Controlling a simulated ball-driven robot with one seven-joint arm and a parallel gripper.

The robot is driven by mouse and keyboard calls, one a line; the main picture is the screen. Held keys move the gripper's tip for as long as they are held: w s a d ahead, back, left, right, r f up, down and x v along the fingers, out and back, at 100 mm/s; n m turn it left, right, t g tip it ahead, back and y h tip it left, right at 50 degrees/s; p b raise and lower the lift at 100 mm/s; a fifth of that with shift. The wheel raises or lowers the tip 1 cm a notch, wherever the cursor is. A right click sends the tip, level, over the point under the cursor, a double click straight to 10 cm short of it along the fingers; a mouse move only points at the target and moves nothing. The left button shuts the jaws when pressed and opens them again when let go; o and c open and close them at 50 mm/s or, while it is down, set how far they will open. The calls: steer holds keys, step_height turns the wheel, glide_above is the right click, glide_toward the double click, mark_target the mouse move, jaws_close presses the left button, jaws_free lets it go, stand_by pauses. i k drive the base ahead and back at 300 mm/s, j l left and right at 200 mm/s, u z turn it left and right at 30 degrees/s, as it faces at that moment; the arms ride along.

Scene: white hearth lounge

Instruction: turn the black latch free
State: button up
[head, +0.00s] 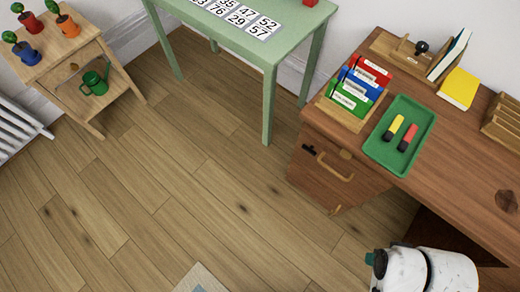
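The black latch (309,150) is a small dark piece at the upper left of the brown door front (322,183) under the desk. It lies roughly along the door's top edge; its fine shape is too small to tell. A tan bar handle (335,168) is fixed on the door to the right of the latch. The door appears shut. My gripper is not in view, and nothing covers the latch.
The wooden desk (456,182) bears a green tray (381,150) with two markers and a file rack (335,112). A green table (288,30) stands behind, a plant stand (92,48) at the left. The plank floor (190,190) before the door is clear.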

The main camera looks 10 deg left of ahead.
mark_target(310, 151)
steer(key=u, duration=0.2)
steer(key=j, duration=1.45)
